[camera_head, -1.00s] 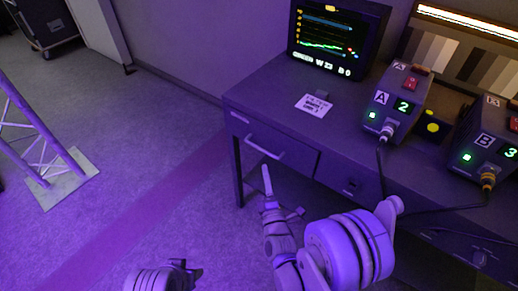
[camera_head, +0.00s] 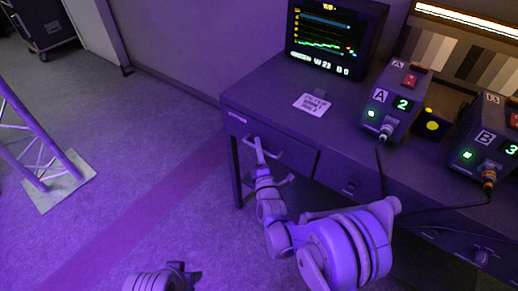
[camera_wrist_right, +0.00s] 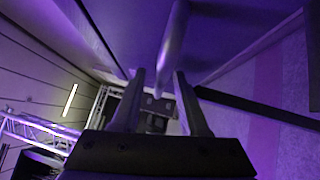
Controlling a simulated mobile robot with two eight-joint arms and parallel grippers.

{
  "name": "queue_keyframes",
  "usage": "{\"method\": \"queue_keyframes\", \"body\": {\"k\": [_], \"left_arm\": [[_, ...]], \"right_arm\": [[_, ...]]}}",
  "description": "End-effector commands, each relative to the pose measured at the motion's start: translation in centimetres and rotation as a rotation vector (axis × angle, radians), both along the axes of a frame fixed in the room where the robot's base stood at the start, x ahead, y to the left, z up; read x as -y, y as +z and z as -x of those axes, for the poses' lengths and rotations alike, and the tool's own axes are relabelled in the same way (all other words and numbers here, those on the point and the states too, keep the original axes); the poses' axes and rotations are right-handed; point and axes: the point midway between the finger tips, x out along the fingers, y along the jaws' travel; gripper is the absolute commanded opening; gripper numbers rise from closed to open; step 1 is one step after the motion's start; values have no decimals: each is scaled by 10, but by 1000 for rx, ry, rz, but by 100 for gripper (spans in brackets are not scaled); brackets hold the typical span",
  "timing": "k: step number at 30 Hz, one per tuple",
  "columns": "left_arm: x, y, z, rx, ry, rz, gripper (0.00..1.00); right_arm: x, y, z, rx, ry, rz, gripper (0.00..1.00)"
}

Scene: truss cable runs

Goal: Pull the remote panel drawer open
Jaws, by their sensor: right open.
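The drawer (camera_head: 300,159) is in the left front of the desk and its front looks flush, so it appears shut. Its pale bar handle (camera_head: 276,154) is on that front. My right gripper (camera_head: 256,145) is at the left part of the handle. In the right wrist view the handle bar (camera_wrist_right: 174,40) runs down between the two fingers of this gripper (camera_wrist_right: 159,76), which stand apart on either side of it. Whether a finger touches the bar cannot be told. My left gripper (camera_head: 187,275) is low in the head view, away from the desk; its jaws are unclear.
On the desk (camera_head: 262,90) stand a monitor (camera_head: 333,40), a label card (camera_head: 311,105) and boxes A (camera_head: 396,100) and B (camera_head: 484,140) with cables hanging in front. A truss leg (camera_head: 38,150) stands at left. The floor before the drawer is clear.

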Motion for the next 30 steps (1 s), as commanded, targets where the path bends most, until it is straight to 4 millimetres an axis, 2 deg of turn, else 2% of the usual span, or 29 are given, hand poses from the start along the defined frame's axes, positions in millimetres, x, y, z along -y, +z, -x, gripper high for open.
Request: {"method": "queue_keyframes", "body": {"k": [3, 9, 11, 30], "left_arm": [[0, 0, 0, 0, 0, 0, 50], [0, 0, 0, 0, 0, 0, 50], [0, 0, 0, 0, 0, 0, 50], [0, 0, 0, 0, 0, 0, 50]], "right_arm": [[0, 0, 0, 0, 0, 0, 44], [0, 0, 0, 0, 0, 0, 8], [0, 0, 0, 0, 0, 0, 0], [0, 0, 1, 0, 0, 0, 0]]}}
